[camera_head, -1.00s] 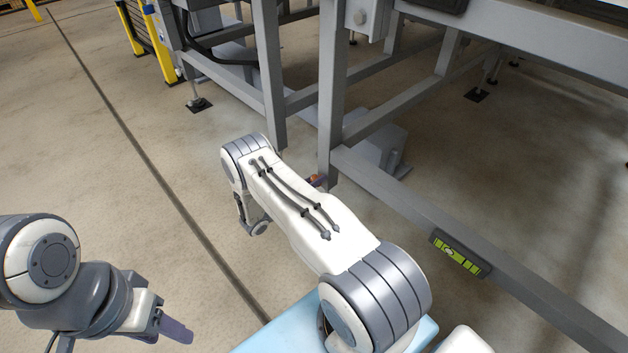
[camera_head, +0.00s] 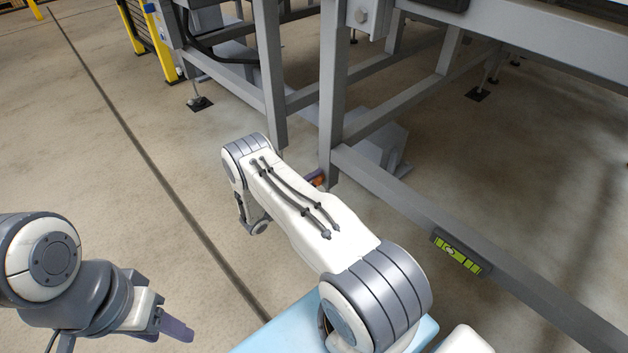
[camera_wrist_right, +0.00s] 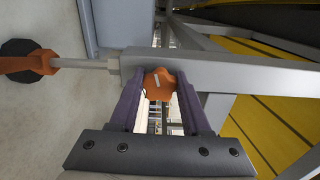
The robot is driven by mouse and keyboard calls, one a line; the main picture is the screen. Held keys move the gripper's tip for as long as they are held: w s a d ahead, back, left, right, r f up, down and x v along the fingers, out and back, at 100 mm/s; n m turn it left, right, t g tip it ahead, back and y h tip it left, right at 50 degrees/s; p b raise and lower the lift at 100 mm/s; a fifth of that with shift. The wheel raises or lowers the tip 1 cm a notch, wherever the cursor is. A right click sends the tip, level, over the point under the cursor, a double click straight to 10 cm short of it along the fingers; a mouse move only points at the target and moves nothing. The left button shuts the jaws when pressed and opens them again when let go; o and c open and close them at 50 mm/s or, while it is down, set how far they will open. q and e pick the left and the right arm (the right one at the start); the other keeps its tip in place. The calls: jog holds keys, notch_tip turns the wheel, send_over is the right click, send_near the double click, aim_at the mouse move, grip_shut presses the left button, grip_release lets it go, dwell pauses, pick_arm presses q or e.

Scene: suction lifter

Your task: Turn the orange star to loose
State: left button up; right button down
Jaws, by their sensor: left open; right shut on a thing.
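In the right wrist view an orange star knob (camera_wrist_right: 160,84) with a pale mark on its face sits at a grey metal beam. My right gripper (camera_wrist_right: 160,88) is shut on it, with one purple finger on each side. My left gripper (camera_head: 176,325) is open and empty at the lower left, far from the knob.
A second orange part (camera_wrist_right: 28,64) with a dark round foot stands left on a threaded rod in the right wrist view. The grey frame (camera_head: 333,110) rises around my right arm. A green spirit level (camera_head: 458,255) sits on a low beam. Floor at left is clear.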

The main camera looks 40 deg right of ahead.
jog(key=n, duration=0.5)
jog(key=shift+s+a+f+n, duration=0.1)
jog(key=shift+f+n, duration=0.1)
jog(key=shift+n, duration=0.1)
jog(key=n, duration=0.5)
jog(key=shift+n+b, duration=0.3)
jog(key=shift+n, duration=0.1)
jog(key=shift+s, duration=0.1)
jog(key=shift+c, duration=1.8)
grip_release()
jog(key=a+p, duration=0.3)
jog(key=a, duration=0.7)
jog(key=shift+s+a, duration=0.2)
jog(key=shift+s, duration=0.2)
